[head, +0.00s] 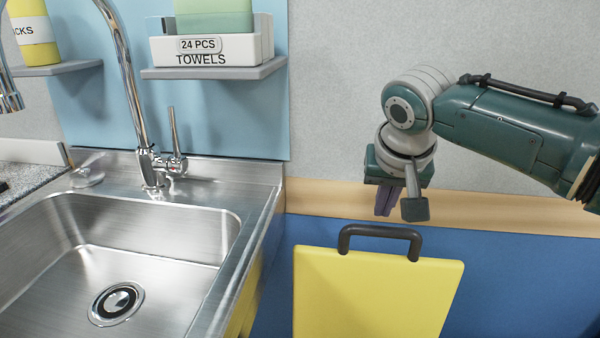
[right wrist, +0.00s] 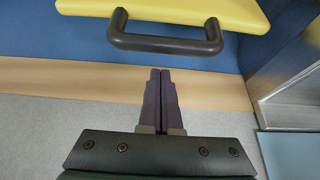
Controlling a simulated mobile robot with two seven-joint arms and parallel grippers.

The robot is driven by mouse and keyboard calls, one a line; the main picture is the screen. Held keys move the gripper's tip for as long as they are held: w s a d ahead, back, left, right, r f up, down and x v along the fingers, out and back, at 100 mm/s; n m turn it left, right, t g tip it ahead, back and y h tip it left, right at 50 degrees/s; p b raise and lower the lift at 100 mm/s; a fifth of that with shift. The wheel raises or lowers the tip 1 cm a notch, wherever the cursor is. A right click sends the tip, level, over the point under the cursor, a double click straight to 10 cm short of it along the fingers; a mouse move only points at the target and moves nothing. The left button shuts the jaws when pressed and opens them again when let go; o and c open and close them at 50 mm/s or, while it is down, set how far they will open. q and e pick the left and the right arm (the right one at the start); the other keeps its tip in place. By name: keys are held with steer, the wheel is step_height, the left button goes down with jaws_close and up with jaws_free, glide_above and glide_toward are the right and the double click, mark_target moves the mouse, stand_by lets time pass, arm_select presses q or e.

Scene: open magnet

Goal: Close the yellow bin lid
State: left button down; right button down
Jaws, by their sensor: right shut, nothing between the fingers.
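The yellow bin lid (head: 375,292) stands raised in front of the blue lower wall, right of the sink. A dark handle (head: 380,230) is fixed along its top edge. In the right wrist view the lid (right wrist: 190,10) and its handle (right wrist: 165,40) show at the top. My right gripper (head: 383,213) points down just above and behind the handle, apart from it. Its purple fingers (right wrist: 160,72) are together with nothing between them. The bin body below the lid is out of view. My left gripper is in neither view.
A steel sink (head: 150,245) with a tall faucet (head: 135,90) lies to the left. A wall shelf (head: 215,72) holds a towels box (head: 205,48). A wooden strip (head: 500,212) runs along the wall behind the lid. The space right of the lid is clear.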

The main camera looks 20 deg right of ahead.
steer(key=shift+s+a+f, duration=0.1)
steer(key=shift+s+a, duration=0.4)
steer(key=shift+s, duration=0.35)
steer(key=shift+p, duration=0.35)
